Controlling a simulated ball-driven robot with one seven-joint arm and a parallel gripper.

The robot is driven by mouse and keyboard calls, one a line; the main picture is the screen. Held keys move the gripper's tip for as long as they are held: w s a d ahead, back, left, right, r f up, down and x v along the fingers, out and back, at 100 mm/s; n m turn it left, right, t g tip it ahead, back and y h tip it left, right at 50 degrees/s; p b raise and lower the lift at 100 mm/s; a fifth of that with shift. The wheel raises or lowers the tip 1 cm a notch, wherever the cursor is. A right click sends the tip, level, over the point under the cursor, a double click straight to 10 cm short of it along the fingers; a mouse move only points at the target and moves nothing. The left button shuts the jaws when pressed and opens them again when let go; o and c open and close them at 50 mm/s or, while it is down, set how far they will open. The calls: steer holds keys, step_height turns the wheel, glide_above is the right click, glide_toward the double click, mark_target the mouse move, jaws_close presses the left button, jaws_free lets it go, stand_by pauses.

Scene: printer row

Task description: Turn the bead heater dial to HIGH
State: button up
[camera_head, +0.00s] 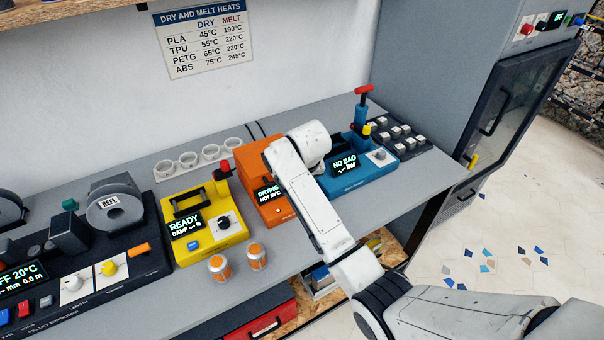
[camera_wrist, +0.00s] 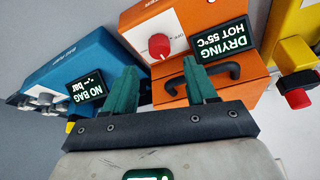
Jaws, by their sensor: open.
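The orange machine (camera_wrist: 180,20), which I take for the bead heater, carries a red round dial (camera_wrist: 159,46) on a white panel. Its screen (camera_wrist: 222,45) reads DRYING, HOT 55°C, upside down in the wrist view. The small marks around the dial are too small to read for its setting. My gripper (camera_wrist: 162,78) is open and empty, its two green fingers pointing toward the orange machine, with the dial beyond the gap between them and apart from them. In the head view, my white arm hides the dial and gripper; part of the orange machine (camera_head: 252,165) shows.
A black handle (camera_wrist: 212,75) sticks out of the orange machine close to one finger. The blue machine (camera_head: 375,178) with a NO BAG screen and the yellow machine (camera_head: 210,240) stand on either side. Two orange-and-white cans (camera_head: 220,267) stand near the bench front.

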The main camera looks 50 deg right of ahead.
steer(key=v, duration=0.5)
